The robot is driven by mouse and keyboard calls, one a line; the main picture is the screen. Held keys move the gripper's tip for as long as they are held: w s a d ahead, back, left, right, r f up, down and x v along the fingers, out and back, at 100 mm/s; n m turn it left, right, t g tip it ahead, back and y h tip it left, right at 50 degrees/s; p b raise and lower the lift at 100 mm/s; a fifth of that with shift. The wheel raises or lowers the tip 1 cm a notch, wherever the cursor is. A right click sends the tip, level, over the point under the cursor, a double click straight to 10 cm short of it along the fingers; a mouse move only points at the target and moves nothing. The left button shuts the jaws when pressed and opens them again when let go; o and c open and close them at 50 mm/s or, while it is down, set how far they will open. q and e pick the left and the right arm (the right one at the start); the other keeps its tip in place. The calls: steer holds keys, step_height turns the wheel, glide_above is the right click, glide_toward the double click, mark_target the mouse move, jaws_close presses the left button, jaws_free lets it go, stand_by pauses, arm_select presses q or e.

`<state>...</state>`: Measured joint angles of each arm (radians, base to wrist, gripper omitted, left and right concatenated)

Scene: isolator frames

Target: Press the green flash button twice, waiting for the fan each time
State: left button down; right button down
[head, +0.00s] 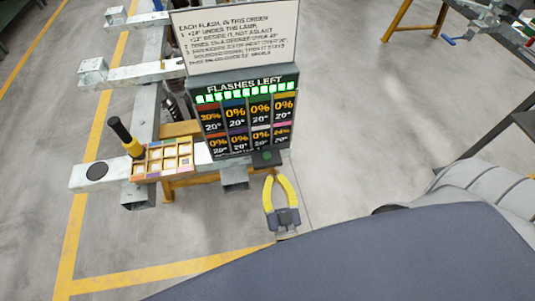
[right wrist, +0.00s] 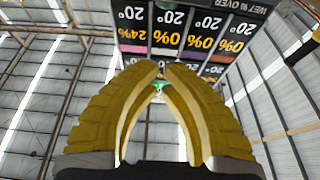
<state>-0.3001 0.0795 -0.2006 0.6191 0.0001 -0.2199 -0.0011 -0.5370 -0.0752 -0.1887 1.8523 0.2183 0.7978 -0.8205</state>
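The green button (head: 267,155) sits on the dark ledge below the right side of the display panel (head: 247,117). In the right wrist view a small green spot (right wrist: 158,88) shows between my fingers; I cannot tell whether it is the button. My right gripper (head: 276,178), with yellow fingers, is just below and in front of the button, apart from it in the head view. Its fingertips (right wrist: 160,65) come together and hold nothing visible. The panel reads "FLASHES LEFT" above a row of lit green lamps and several percentages. I cannot make out a fan. My left gripper is not in view.
A white instruction board (head: 222,38) stands above the panel. Left of the panel, a compartmented tray (head: 162,158) and a black-handled yellow tool (head: 126,138) rest on the grey metal frame (head: 85,177). Open floor (head: 340,110) lies to the right.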

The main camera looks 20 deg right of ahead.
step_height(320, 180, up, 4)
steer(key=f, duration=0.1)
glide_above(266, 156)
steer(key=s, duration=0.1)
steer(key=shift+d+r, duration=0.1)
steer(key=shift+r, duration=0.15)
step_height(266, 156, down, 2)
steer(key=shift+s+f, duration=0.15)
steer(key=shift+f, duration=1)
